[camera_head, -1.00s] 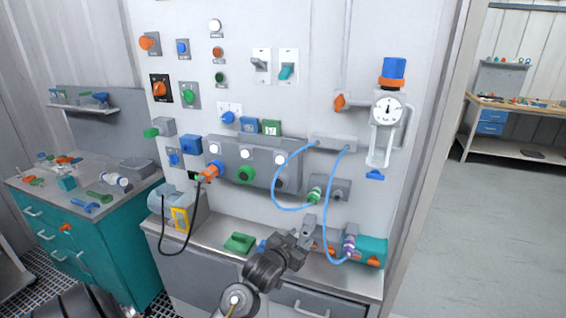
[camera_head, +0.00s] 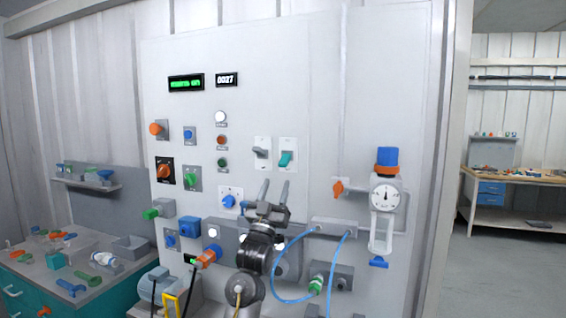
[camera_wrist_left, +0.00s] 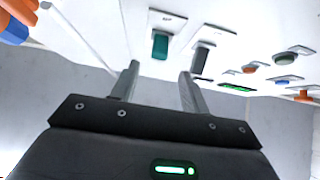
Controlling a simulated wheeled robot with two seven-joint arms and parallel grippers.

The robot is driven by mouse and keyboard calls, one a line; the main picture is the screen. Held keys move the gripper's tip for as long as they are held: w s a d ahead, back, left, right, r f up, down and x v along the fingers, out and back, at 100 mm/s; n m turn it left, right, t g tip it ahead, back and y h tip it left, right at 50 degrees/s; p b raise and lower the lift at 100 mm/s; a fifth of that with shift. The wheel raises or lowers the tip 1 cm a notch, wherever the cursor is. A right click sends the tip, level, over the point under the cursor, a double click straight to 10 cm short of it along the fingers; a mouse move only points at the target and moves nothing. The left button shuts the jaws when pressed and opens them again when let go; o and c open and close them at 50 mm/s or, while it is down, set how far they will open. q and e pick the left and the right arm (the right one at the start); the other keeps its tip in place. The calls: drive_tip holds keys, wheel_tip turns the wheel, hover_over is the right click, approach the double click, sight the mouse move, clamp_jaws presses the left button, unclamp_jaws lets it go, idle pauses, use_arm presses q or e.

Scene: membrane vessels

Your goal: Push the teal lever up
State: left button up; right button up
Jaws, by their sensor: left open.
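The teal lever (camera_head: 286,159) sits on a white plate on the upright panel, and its handle appears to point down. It also shows in the left wrist view (camera_wrist_left: 160,46), beyond the fingertips. My left gripper (camera_head: 276,184) is open and empty, its fingers pointing up just below the two switch plates. In the left wrist view the gripper (camera_wrist_left: 159,72) has its fingers spread, with the teal lever roughly in line with the gap and apart from them. My right gripper is not in view.
A grey lever (camera_head: 262,152) is on the plate just left of the teal one. A blue knob (camera_head: 228,201) and an orange handle (camera_head: 338,188) stick out on either side. Blue hoses (camera_head: 277,272) loop at lower right. The panel above the levers is bare.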

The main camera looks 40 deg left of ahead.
sight(282, 167)
use_arm(q)
drive_tip(key=p+x, duration=0.4)
drive_tip(key=x, duration=0.5)
drive_tip(key=shift+c, duration=0.2)
